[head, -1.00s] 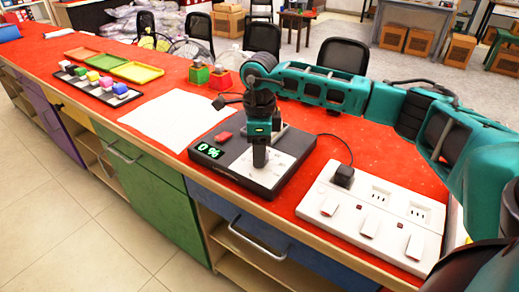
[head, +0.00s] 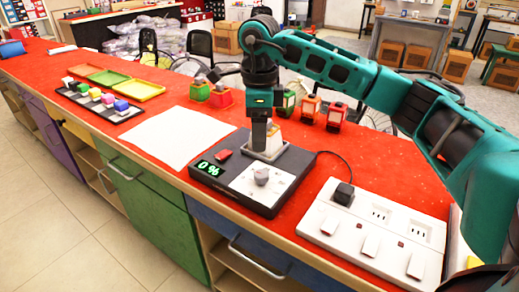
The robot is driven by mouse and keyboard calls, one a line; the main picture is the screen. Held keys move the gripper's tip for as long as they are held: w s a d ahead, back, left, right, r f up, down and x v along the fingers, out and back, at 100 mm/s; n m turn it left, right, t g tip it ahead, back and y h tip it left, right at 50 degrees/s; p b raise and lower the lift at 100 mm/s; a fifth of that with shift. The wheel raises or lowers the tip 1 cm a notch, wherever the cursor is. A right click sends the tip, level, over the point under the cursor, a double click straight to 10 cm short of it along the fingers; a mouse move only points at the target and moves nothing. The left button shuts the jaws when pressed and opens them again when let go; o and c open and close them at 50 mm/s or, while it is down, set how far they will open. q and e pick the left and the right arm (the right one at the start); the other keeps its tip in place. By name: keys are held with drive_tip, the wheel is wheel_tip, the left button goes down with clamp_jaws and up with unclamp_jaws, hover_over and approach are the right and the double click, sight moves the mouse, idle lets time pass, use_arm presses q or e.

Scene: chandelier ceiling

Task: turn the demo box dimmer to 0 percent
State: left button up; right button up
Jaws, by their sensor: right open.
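The demo box (head: 222,195) is a dark box on the red counter, with a green display (head: 208,169) that reads 0 %. Its grey dimmer knob (head: 261,177) stands on a white plate and is fully in view, with nothing touching it. A red piece (head: 223,155) sits beside the display. My right gripper (head: 260,148) points down behind the knob, apart from it, over the far part of the box near a pale block (head: 270,143). It is open, though its fingers overlap in this view. My left gripper is not in view.
A white power strip (head: 375,230) with a black plug (head: 343,194) lies to the right of the box. A white sheet (head: 180,135) lies to the left. Trays and small blocks lie further left.

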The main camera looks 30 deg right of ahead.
wheel_tip(320, 180, up, 2)
drive_tip(key=shift+r, duration=0.15)
idle(0.5)
